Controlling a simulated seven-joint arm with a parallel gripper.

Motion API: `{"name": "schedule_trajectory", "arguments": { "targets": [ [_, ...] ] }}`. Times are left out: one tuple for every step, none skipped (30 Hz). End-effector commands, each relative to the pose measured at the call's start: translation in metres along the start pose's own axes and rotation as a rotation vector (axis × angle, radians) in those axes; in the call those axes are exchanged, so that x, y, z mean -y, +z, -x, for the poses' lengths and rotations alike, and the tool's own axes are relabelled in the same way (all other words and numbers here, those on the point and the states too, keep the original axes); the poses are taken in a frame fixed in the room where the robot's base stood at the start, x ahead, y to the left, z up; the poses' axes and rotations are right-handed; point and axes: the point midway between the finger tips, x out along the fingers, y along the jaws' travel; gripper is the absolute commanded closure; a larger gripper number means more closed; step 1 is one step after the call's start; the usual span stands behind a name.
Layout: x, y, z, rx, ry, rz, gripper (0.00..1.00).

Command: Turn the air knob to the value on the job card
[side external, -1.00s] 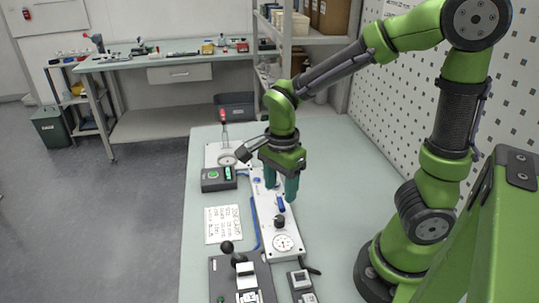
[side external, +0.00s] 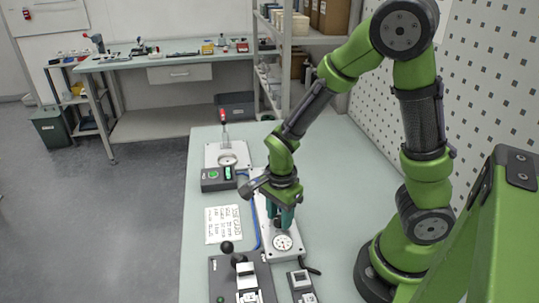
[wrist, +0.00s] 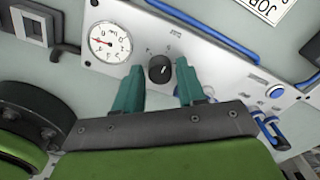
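The air knob (wrist: 159,69) is a round black knob on a pale panel (wrist: 208,60), with a light mark on its face. A round white gauge (wrist: 109,42) with a red needle sits beside it; the gauge also shows in the side external view (side external: 283,242). My gripper (wrist: 160,75) has two teal fingers, apart, one on each side of the knob; I cannot tell whether they touch it. In the side external view my gripper (side external: 281,222) is low over the panel and hides the knob. The job card (side external: 223,224) lies on the table, its handwriting too small to read.
A black toggle-clamp fixture (side external: 243,278) and a small grey block (side external: 301,281) stand near the front. A box with a green button (side external: 213,178) stands left of the panel. A blue hose (wrist: 215,32) runs along the panel.

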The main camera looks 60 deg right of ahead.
Motion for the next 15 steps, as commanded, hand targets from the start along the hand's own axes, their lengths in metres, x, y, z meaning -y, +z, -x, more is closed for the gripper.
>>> {"name": "schedule_trajectory", "arguments": {
  "targets": [
    [0.0001, 0.0, 0.0002, 0.0, 0.0, 0.0, 0.68],
    [0.0001, 0.0, 0.0002, 0.0, 0.0, 0.0, 0.73],
    [0.0001, 0.0, 0.0002, 0.0, 0.0, 0.0, 0.79],
    [0.0001, 0.0, 0.0002, 0.0, 0.0, 0.0, 0.84],
    [0.0001, 0.0, 0.0003, 0.0, 0.0, 0.0, 0.88],
    [0.0001, 0.0, 0.0003, 0.0, 0.0, 0.0, 0.94],
    [0.0001, 0.0, 0.0003, 0.0, 0.0, 0.0, 0.99],
    [0.0001, 0.0, 0.0003, 0.0, 0.0, 0.0, 1.0],
    [0.0001, 0.0, 0.0003, 0.0, 0.0, 0.0, 1.0],
    [0.0002, 0.0, 0.0004, 0.0, 0.0, 0.001, 1.0],
    [0.0002, 0.0, 0.0004, 0.0, 0.0, 0.003, 1.0],
    [0.0002, 0.0, 0.0004, 0.0, 0.0, 0.006, 1.0],
    [0.0002, 0.0, 0.0004, 0.0, 0.0, 0.01, 1.0],
    [0.0002, 0.0, 0.0004, 0.0, 0.0, 0.015, 1.0],
    [0.0002, -0.0001, 0.0005, 0.0, 0.0, 0.023, 1.0]
  ]
}}
